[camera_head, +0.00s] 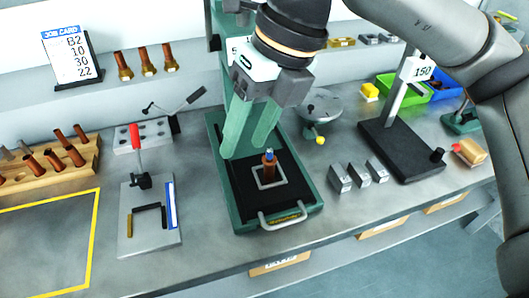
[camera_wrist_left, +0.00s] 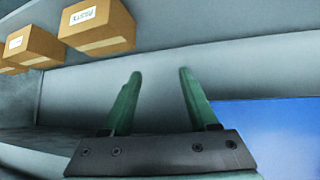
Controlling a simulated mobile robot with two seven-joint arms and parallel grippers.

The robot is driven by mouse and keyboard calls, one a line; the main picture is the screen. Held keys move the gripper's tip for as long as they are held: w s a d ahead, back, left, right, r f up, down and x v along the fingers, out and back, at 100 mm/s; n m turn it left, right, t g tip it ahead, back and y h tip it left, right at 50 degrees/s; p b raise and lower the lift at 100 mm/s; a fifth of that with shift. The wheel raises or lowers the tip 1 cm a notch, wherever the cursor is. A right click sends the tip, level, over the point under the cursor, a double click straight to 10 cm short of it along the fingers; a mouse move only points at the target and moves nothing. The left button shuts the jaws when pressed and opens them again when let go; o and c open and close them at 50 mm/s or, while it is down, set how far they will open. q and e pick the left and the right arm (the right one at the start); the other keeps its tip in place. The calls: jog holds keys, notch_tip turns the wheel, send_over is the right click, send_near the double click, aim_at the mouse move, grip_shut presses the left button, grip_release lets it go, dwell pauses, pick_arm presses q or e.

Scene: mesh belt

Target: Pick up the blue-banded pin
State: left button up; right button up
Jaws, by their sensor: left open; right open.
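The blue-banded pin (camera_head: 269,160) is a brown upright pin with a blue band near its top. It stands inside a pale square frame (camera_head: 282,181) on the black bed of a green-edged fixture (camera_head: 310,207). My right gripper (camera_head: 244,152) comes down from above with its green fingers apart, just behind and to the left of the pin, and holds nothing. My left gripper shows only in the left wrist view (camera_wrist_left: 157,75). Its green fingers are apart and empty, facing a grey surface.
A wooden rack (camera_head: 45,170) with several brown pins stands at the left. A red-handled lever device (camera_head: 146,215) is left of the fixture. Small metal blocks (camera_head: 340,178) and a black stand base (camera_head: 400,150) are to its right. Cardboard boxes (camera_wrist_left: 97,28) show in the left wrist view.

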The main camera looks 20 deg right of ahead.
jog(key=w+d+r+m+t+h, duration=0.2)
jog(key=w+d+h, duration=0.1)
jog(key=d, duration=0.3)
send_over(270, 149)
jog(key=s, duration=0.2)
notch_tip(270, 149, down, 7)
jog(key=shift+p+x, duration=0.45)
jog(key=shift+x, duration=2.1)
jog(key=shift+d, duration=0.2)
jog(key=shift+c, duration=0.4)
grip_shut()
